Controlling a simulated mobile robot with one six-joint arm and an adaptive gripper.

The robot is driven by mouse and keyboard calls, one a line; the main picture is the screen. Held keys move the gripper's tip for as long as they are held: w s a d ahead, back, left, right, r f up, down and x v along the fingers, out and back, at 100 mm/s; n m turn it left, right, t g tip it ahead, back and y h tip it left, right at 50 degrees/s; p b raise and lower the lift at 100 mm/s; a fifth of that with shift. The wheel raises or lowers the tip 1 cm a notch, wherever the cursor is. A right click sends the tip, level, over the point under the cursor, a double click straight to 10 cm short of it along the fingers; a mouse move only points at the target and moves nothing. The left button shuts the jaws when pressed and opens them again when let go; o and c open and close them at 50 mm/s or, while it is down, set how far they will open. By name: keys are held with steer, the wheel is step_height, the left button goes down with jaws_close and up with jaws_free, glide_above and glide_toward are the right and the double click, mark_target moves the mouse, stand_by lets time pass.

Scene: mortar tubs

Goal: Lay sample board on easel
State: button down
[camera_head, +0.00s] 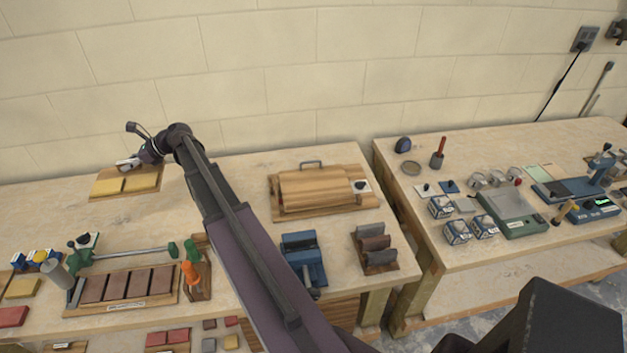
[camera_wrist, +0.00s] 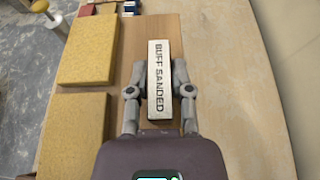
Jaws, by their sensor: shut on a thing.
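The sample board (camera_head: 113,174) is a flat wooden board with two yellow sandy slabs, at the back left of the left bench. In the wrist view the board (camera_wrist: 165,27) has the slabs on its left and a white block marked "BUFF SANDED" (camera_wrist: 158,75) standing on its bare wood. My gripper (camera_wrist: 160,92) is shut on this block, one finger on each side; in the head view my gripper (camera_head: 130,163) is at the board's back edge. I cannot tell whether the board rests on the bench or is slightly raised. No thing is clearly recognisable as the easel.
Bare bench top surrounds the board's right side.

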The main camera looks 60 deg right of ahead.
step_height(320, 180, up, 8)
steer(key=p, duration=0.7)
steer(key=shift+r, duration=0.1)
steer(key=shift+a, duration=0.15)
